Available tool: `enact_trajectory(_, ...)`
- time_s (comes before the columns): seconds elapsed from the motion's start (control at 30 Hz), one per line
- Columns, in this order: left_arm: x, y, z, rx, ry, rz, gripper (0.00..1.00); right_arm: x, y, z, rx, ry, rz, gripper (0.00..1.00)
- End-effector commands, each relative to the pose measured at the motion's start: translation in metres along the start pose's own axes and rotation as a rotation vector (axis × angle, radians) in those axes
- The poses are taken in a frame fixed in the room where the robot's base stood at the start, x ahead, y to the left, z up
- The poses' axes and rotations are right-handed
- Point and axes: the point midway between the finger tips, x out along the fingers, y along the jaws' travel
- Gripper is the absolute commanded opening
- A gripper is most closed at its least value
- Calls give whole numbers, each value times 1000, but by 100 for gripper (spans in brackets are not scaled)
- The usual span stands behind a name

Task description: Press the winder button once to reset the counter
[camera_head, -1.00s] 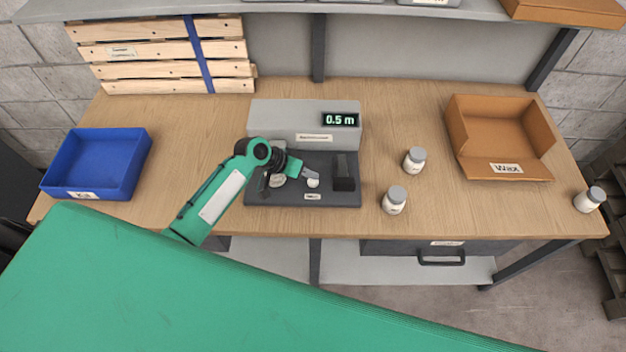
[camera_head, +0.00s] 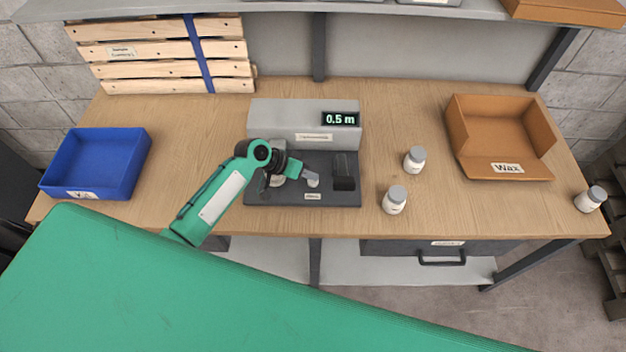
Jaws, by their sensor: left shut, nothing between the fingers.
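The winder (camera_head: 285,115) is a grey housing on a dark base plate (camera_head: 330,198) in the middle of the bench. Its display (camera_head: 340,119) reads 0.5 m. A small white round button (camera_head: 313,183) sits on the base plate, partly covered by my gripper. My left gripper (camera_head: 312,177) is shut and empty, its fingertips over the button; I cannot tell whether they touch it. A dark block (camera_head: 344,172) stands on the plate just right of the fingertips. My right gripper is not in view.
A blue bin (camera_head: 97,160) is at the left and an open brown box labelled Wax (camera_head: 500,140) at the right. White jars (camera_head: 394,200) stand right of the winder. Wooden slats (camera_head: 160,55) lean at the back left. A drawer (camera_head: 440,252) hangs below.

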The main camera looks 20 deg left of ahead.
Motion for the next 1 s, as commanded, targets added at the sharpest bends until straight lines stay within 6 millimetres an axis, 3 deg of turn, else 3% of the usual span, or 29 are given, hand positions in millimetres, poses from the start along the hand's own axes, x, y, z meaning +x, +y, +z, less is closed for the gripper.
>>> enact_trajectory(1.0, 14, -7, 17, -11, -21, 2, 0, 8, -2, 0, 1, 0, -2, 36)
